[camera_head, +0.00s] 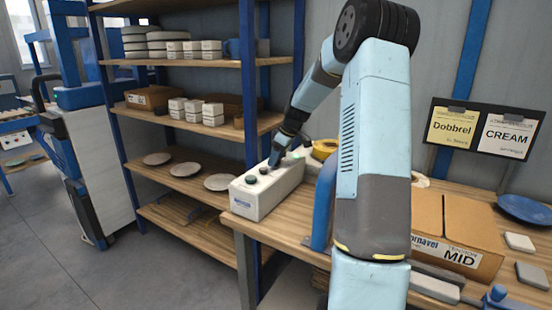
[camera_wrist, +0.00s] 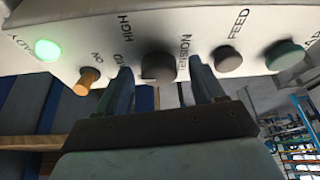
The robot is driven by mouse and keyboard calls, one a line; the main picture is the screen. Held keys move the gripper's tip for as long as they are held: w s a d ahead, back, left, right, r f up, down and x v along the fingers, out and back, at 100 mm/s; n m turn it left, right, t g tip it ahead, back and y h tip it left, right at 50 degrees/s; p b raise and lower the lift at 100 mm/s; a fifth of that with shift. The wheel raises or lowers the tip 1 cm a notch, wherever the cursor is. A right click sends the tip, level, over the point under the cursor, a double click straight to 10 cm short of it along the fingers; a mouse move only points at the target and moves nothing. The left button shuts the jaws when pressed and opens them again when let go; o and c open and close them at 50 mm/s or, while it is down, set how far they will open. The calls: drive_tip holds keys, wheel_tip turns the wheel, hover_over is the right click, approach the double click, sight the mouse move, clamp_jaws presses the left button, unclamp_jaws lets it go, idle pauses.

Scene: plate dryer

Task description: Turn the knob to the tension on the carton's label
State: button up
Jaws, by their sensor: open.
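The white control box (camera_head: 250,204) sits on the bench's left end. In the wrist view, the dark round tension knob (camera_wrist: 158,67) is on the box's panel. "HIGH" shows beside it, and "TENSION" and the mid mark are partly covered by my fingers. My gripper (camera_wrist: 160,80) is open, with one finger on each side of the knob; I cannot tell whether they touch it. No pointer on the knob can be made out. My gripper (camera_head: 277,158) hides the knob in the head view.
The panel also has a lit green lamp (camera_wrist: 47,49), an orange switch (camera_wrist: 87,80), a dark feed knob (camera_wrist: 228,60) and a green button (camera_wrist: 284,55). Shelves with plates (camera_head: 185,169) stand left of the box. A blue plate (camera_head: 525,209) lies beyond the carton.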

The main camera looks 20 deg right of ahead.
drive_tip(key=v, duration=1.3)
drive_tip(key=shift+d+r, duration=0.15)
drive_tip(key=shift+r, duration=0.1)
drive_tip(key=s+a+r+m+h, duration=0.1)
drive_tip(key=s+a+r+m, duration=0.15)
drive_tip(key=s+a, duration=0.6)
drive_tip(key=s+a+r+m+h, duration=0.15)
drive_tip(key=s+a+r, duration=0.25)
drive_tip(key=s+a, duration=0.45)
drive_tip(key=s+a+f+m+t, duration=0.1)
drive_tip(key=s+a+m, duration=0.1)
drive_tip(key=s, duration=0.8)
drive_tip(key=s+a+f+m+t, duration=0.1)
drive_tip(key=s+a+f+m, duration=0.1)
drive_tip(key=s, duration=0.9)
drive_tip(key=shift+f, duration=0.15)
drive_tip(key=shift+c, duration=0.2)
